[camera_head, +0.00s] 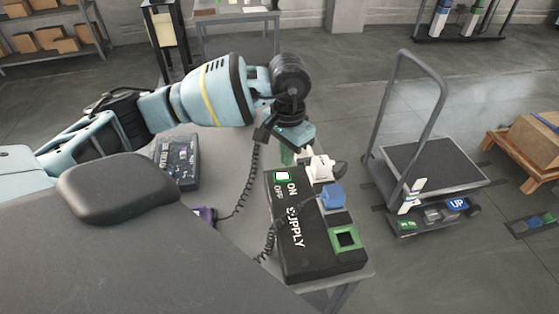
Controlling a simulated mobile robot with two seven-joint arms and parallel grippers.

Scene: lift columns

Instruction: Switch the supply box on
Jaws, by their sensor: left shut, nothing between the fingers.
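The black supply box (304,258) stands on the grey table, with white SUPPLY, ON and OFF lettering on its top. A small white square with a green edge (282,176) sits at its far end beside the ON and OFF words; I cannot tell whether it is a switch or a lamp. A white plug (320,168) and a blue plug (333,197) sit along its right side, near a green-framed socket (346,237). My left gripper (288,157) is shut and empty, pointing down at the far end of the box. Whether it touches the box is unclear. My right gripper is not in view.
A dark labelled box (177,162) lies on the table (225,160) at left. Coiled black cables run beside the supply box, near a purple object (205,214). A platform trolley (432,165) stands on the floor to the right, and a wooden pallet with a carton (535,143) beyond.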

